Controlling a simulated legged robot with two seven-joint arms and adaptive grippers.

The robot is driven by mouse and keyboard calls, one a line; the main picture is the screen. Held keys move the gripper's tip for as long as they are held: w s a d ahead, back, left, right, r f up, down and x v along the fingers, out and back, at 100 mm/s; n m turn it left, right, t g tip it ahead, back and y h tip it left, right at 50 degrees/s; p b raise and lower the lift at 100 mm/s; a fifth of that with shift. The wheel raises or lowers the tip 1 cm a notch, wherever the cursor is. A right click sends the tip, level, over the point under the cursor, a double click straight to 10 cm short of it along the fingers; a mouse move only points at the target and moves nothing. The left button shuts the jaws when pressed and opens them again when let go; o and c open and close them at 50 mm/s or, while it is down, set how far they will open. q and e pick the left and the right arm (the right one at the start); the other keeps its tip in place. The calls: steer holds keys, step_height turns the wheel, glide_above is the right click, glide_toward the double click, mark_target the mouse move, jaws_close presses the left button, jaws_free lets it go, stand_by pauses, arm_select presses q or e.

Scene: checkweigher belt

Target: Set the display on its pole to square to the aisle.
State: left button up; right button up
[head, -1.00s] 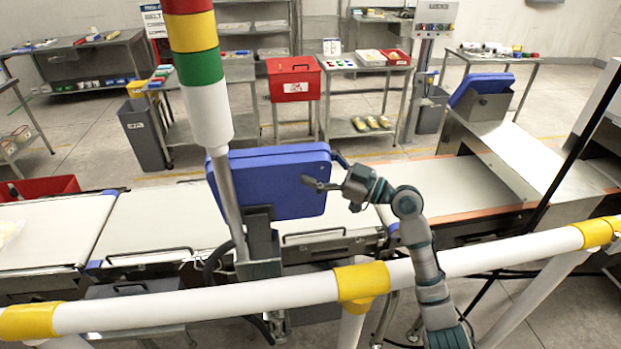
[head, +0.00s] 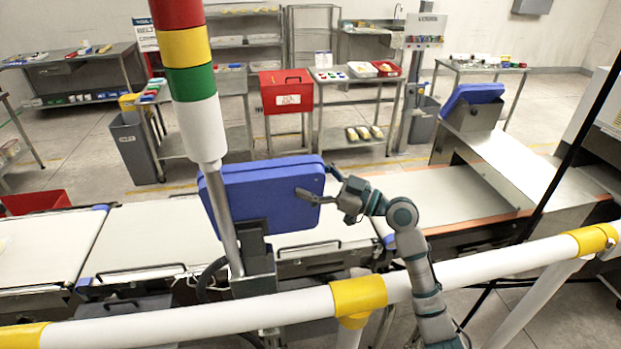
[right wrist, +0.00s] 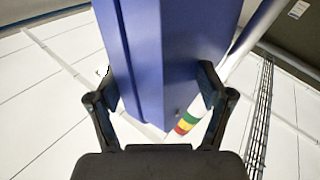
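The display (head: 262,190) is a blue, slab-shaped box on a grey bracket (head: 254,262) by a slanting metal pole (head: 222,220). Its broad face is turned mostly toward me, slightly angled. My right gripper (head: 320,183) is at its right edge, one finger in front of the face and the other near the back edge. In the right wrist view the gripper (right wrist: 157,88) has its fingers spread on either side of the blue display (right wrist: 150,60). The fingertips are at or very near its sides; firm contact is not clear. My left gripper is not in view.
A white rail with yellow joints (head: 357,296) crosses in front. A striped stack light (head: 185,75) stands above the pole. The belt (head: 150,235) runs behind the display. A second blue display (head: 474,95) stands at the right. A thin black post (head: 570,150) slants at far right.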

steer(key=v, duration=1.1)
steer(key=shift+d, duration=0.4)
steer(key=shift+a, duration=0.15)
